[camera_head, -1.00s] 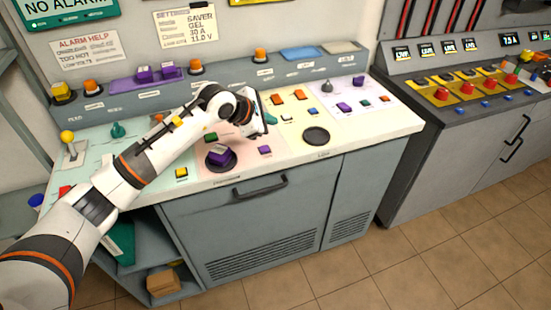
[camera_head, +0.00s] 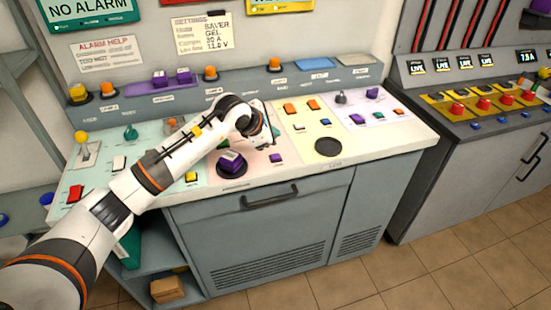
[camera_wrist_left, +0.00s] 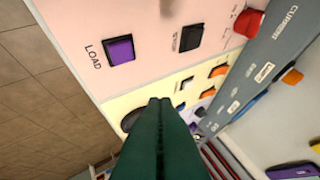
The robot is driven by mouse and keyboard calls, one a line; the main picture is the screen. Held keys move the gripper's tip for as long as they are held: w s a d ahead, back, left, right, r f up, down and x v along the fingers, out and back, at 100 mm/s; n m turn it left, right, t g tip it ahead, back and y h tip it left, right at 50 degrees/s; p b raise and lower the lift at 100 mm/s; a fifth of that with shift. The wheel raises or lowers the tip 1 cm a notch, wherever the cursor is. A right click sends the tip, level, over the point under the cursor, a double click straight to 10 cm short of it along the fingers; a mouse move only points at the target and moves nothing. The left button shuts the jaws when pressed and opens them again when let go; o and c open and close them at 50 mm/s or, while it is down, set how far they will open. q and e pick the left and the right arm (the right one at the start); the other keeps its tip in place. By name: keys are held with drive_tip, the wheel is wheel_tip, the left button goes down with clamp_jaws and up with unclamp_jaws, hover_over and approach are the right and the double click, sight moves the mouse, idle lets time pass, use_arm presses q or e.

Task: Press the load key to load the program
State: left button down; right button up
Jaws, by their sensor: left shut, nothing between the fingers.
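The load key is a purple square button labelled LOAD, seen in the left wrist view (camera_wrist_left: 120,50) on the pink panel. In the head view it is the small purple key (camera_head: 277,158) at the right of the pink section. My left gripper (camera_head: 275,136) is just behind it, above the panel. Its dark green fingers are shut and empty in the left wrist view (camera_wrist_left: 160,104), apart from the key in the picture. Whether the fingertips touch the panel cannot be told. My right gripper is not in view.
A black key (camera_wrist_left: 187,38) sits beside the load key. A larger purple knob (camera_head: 232,162) on a dark round base stands to its left. The yellow section (camera_head: 300,135) has orange keys and a dark round pad (camera_head: 328,147). A raised ledge (camera_head: 240,80) with lamps runs behind.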

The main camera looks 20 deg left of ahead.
use_arm(q)
drive_tip(key=b, duration=0.2)
hover_over(273, 159)
wheel_tip(273, 159, down, 4)
drive_tip(key=shift+f, duration=0.25)
drive_tip(key=shift+f+b, duration=0.65)
drive_tip(key=shift+r, duration=0.1)
idle(1.0)
drive_tip(key=shift+f+b, duration=0.45)
drive_tip(key=shift+b, duration=0.05)
drive_tip(key=shift+f+b, duration=0.5)
idle(0.5)
drive_tip(key=shift+r, duration=0.1)
idle(0.4)
drive_tip(key=shift+r+p, duration=0.35)
drive_tip(key=shift+r, duration=0.45)
